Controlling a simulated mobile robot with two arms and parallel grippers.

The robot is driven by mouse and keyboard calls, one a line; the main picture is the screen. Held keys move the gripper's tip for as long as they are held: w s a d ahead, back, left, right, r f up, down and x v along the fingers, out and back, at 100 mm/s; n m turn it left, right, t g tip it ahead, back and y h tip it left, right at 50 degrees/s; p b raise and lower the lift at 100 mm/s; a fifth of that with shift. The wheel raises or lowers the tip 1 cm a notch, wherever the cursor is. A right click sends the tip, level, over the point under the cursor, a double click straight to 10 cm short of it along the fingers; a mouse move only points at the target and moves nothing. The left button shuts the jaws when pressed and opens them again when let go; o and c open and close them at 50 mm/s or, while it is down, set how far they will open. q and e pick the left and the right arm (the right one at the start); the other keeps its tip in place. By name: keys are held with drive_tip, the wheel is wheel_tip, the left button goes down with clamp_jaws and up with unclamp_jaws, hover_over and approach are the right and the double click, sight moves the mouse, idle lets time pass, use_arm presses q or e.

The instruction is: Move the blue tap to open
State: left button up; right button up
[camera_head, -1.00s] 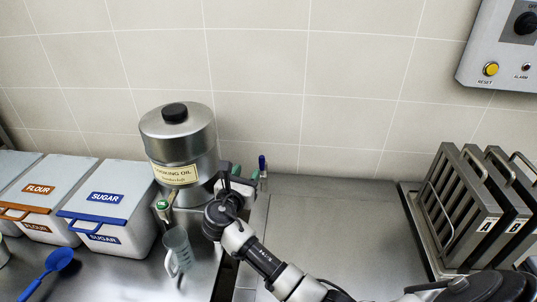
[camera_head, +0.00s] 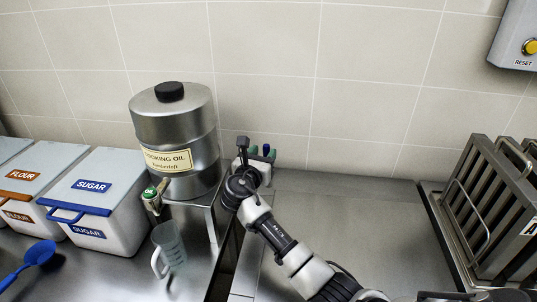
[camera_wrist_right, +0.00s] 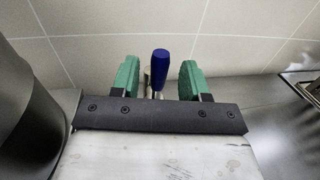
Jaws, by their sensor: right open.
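The blue tap (camera_head: 266,149) shows in the head view as a small blue tip at the back of the counter, partly hidden by my right gripper. In the right wrist view its upright blue handle (camera_wrist_right: 160,69) stands on a metal stem, lined up in the gap between my green fingers. My right gripper (camera_head: 263,153) is open, with its fingers to either side of the handle in the picture. Gaps show on both sides of the handle in the wrist view (camera_wrist_right: 158,78). How deep the handle sits between the fingers is unclear. My left gripper is not in view.
A cooking oil drum (camera_head: 174,140) with a green-handled tap (camera_head: 150,193) stands left of my right arm, above a clear measuring jug (camera_head: 169,246). Sugar (camera_head: 107,190) and flour bins are further left. A metal rack (camera_head: 475,220) stands right. The counter between is clear.

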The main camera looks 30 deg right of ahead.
sight(265, 151)
drive_tip(key=b+x, duration=0.1)
drive_tip(key=x, duration=0.1)
drive_tip(key=b+x, duration=0.1)
drive_tip(key=x, duration=0.1)
drive_tip(key=shift+f, duration=0.25)
drive_tip(key=shift+w+d+r, duration=0.2)
drive_tip(key=shift+d, duration=0.05)
clamp_jaws()
